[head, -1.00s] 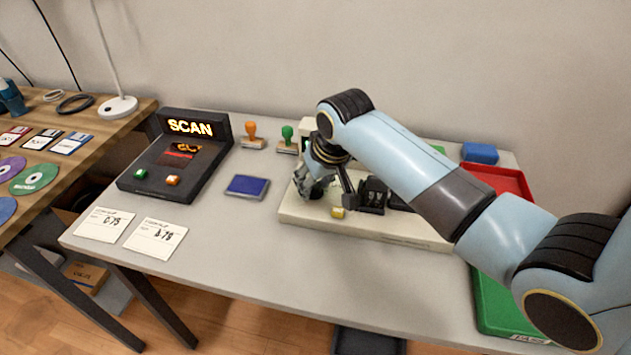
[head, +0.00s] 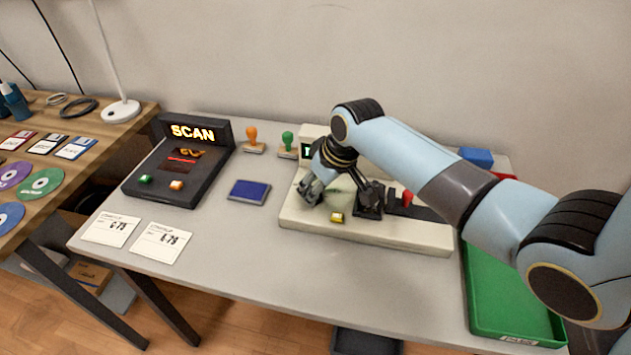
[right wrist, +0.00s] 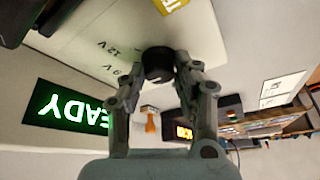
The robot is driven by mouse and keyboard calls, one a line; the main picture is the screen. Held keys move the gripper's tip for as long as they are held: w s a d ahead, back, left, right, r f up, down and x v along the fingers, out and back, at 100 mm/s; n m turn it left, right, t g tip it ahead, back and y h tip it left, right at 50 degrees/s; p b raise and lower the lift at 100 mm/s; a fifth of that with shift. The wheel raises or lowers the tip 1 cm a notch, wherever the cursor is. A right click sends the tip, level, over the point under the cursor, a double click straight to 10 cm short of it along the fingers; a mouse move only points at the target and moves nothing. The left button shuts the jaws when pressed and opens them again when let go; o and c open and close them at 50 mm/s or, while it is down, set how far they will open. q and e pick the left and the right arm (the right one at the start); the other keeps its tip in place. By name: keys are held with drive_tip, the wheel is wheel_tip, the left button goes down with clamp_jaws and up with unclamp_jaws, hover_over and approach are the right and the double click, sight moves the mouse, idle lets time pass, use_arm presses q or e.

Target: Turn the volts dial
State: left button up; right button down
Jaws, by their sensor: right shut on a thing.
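The volts dial (right wrist: 158,64) is a small black round knob on the cream panel of the tester (head: 420,236). Marks for 9V and 12V are printed beside it in the right wrist view. My right gripper (right wrist: 158,78) has its two fingers on either side of the dial and is shut on it. In the head view my right gripper (head: 312,188) is low over the left part of the tester and hides the dial. A green READY display (right wrist: 70,107) is lit on the tester. My left gripper is not in view.
A black scanner (head: 180,160) with a lit SCAN sign stands left, beside a blue pad (head: 249,191) and two stamps (head: 288,144). Two printed cards (head: 161,243) lie at the front left. A green tray (head: 510,300) is at right, under my arm. The front middle of the table is clear.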

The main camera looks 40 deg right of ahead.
drive_tip(key=shift+d+n+y, duration=0.15)
drive_tip(key=shift+n+y, duration=0.35)
drive_tip(key=shift+n, duration=0.7)
drive_tip(key=shift+w+n+g+y, duration=0.1)
drive_tip(key=shift+n+g+y, duration=0.25)
drive_tip(key=shift+n, duration=0.75)
drive_tip(key=c, duration=1)
unclamp_jaws()
